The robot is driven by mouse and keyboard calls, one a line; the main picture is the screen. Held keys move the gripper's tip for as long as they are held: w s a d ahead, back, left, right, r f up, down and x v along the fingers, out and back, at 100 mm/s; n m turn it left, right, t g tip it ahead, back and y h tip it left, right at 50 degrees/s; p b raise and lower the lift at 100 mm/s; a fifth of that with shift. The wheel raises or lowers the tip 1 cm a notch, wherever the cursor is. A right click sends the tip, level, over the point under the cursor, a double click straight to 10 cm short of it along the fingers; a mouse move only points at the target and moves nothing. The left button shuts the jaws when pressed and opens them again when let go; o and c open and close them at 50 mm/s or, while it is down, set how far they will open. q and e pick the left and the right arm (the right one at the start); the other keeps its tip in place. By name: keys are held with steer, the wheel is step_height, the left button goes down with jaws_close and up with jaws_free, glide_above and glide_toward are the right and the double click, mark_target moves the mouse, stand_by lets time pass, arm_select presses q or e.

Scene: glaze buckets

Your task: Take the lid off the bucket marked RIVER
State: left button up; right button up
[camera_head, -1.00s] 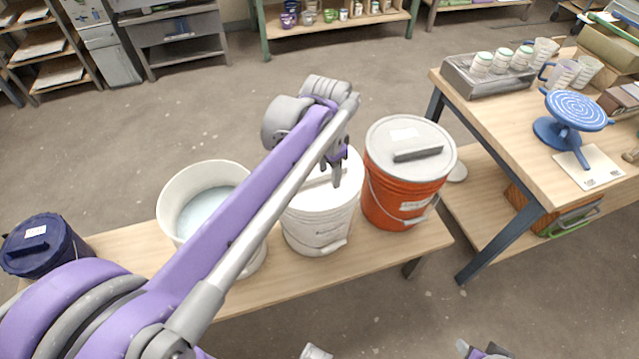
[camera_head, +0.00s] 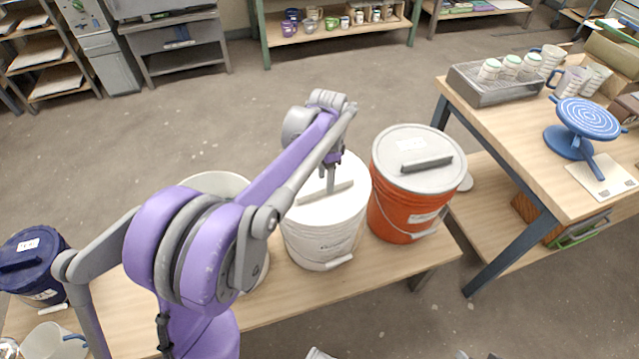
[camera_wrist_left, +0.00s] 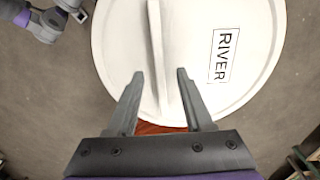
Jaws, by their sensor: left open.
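The white bucket (camera_head: 325,243) stands on the low bench with its white lid on. In the left wrist view that lid (camera_wrist_left: 120,45) fills the upper middle, with the RIVER label (camera_wrist_left: 223,56) right of its raised bar handle (camera_wrist_left: 158,55). My left gripper (camera_head: 330,190) points down at the handle from above. In the left wrist view its open fingers (camera_wrist_left: 160,75) lie on either side of the handle's lower part, with gaps on both sides. I cannot tell whether the tips are level with the handle. My right gripper cannot be made out.
An orange bucket (camera_head: 402,212) with a grey-white lid stands close on the right. A dark blue lidded bucket (camera_head: 30,262) stands at far left. A worktable (camera_head: 510,130) is at right.

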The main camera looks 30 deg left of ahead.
mark_target(319, 181)
arm_select(q)
steer(key=shift+f, duration=1.3)
steer(key=shift+f, duration=0.25)
jaws_close()
stand_by(0.9)
